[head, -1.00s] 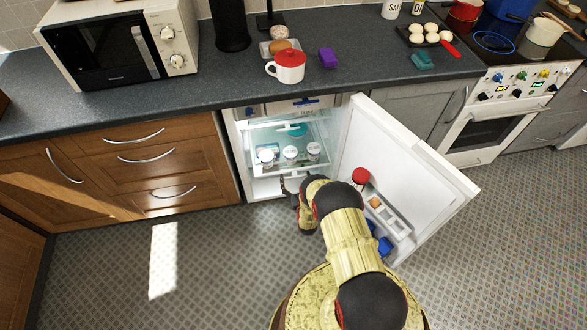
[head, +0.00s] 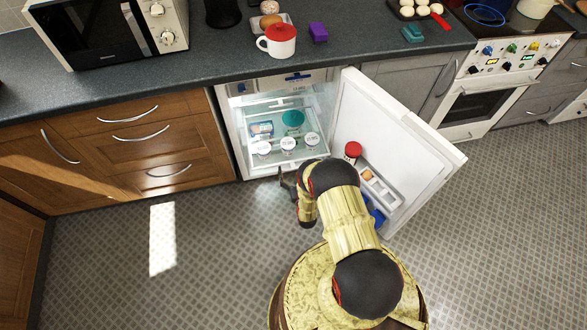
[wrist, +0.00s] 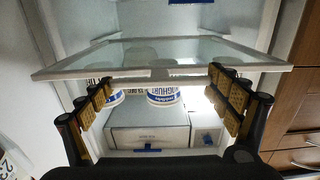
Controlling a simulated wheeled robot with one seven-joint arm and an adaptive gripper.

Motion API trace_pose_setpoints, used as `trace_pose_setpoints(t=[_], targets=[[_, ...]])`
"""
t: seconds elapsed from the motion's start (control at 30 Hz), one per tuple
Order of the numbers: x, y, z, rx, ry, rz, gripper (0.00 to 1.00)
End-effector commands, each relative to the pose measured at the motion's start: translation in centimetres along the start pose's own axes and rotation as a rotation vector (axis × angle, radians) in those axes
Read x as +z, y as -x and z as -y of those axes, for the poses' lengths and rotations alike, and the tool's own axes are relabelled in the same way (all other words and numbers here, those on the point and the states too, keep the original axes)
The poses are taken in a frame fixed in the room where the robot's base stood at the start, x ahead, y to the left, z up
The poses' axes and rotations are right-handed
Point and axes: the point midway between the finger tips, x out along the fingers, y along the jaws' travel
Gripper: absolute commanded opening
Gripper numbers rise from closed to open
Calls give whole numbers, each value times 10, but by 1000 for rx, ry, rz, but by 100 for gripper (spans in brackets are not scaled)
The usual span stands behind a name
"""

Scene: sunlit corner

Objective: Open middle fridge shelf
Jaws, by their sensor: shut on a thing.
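The fridge stands open below the counter. In the wrist view, which appears upside down, the white shelf rim (wrist: 160,73) crosses between and beyond my widely spaced fingers (wrist: 166,100), with the cups (wrist: 163,95) on the shelf.
The fridge door (head: 400,135) is swung open to the right of my arm, with a red-lidded jar (head: 352,151) in its rack. Closed wooden drawers (head: 150,145) stand left of the fridge. The floor (head: 100,260) at front left is clear.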

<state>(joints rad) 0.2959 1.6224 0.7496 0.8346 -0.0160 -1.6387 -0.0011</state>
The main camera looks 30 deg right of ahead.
Motion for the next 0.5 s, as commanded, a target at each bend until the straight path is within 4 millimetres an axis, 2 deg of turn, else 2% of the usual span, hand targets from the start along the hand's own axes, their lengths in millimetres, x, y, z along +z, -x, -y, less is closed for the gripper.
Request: trace_pose_setpoints(t=[0.07, 0.1, 0.23, 0.5], targets=[[3, 6, 0, 0, 0, 7, 44], [4, 7, 0, 0, 0, 8, 92], [3, 5, 0, 0, 0, 6, 99], [2, 4, 0, 0, 0, 4, 100]])
